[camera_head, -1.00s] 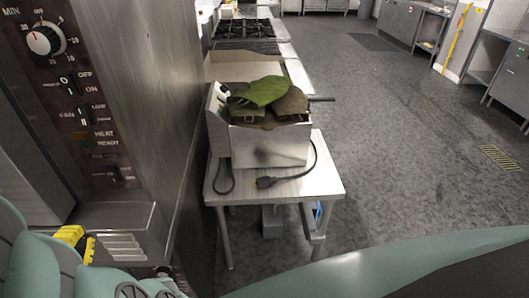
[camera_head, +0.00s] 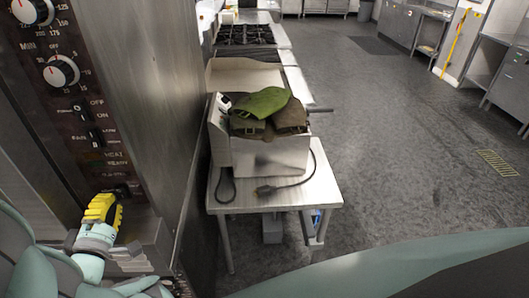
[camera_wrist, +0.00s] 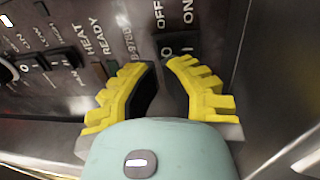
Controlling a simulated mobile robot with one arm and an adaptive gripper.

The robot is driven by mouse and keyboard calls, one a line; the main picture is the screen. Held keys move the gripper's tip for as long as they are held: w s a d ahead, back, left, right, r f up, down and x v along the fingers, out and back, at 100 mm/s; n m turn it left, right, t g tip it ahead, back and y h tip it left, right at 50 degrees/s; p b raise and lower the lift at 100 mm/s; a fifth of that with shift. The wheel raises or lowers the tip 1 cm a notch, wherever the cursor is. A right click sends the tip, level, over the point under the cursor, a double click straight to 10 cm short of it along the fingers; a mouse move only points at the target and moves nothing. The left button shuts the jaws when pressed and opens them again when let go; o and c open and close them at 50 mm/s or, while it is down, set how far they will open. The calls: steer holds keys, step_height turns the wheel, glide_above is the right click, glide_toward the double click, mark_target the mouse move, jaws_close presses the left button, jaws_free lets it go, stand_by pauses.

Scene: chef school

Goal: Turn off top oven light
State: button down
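The oven's dark control panel (camera_head: 90,110) is at the left in the head view. My gripper (camera_head: 108,197), with yellow ribbed fingers, is at the panel's lower end and hides most of the lowest switch there. In the wrist view, that dark rocker switch (camera_wrist: 180,42), marked OFF and ON, lies just beyond the fingertips. My gripper (camera_wrist: 164,64) is partly open, with an empty gap between its fingers. I cannot tell whether a finger touches the switch. Its function label and the light itself are not readable or visible.
Another rocker switch (camera_wrist: 66,58) and the HEAT and READY indicators are left in the wrist view. A round knob (camera_head: 61,71) is higher on the panel. Open floor (camera_head: 400,150) lies to the right.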

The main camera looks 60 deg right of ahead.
steer(key=shift+p+x, duration=0.45)
steer(key=shift+x, duration=0.8)
steer(key=shift+d, duration=0.1)
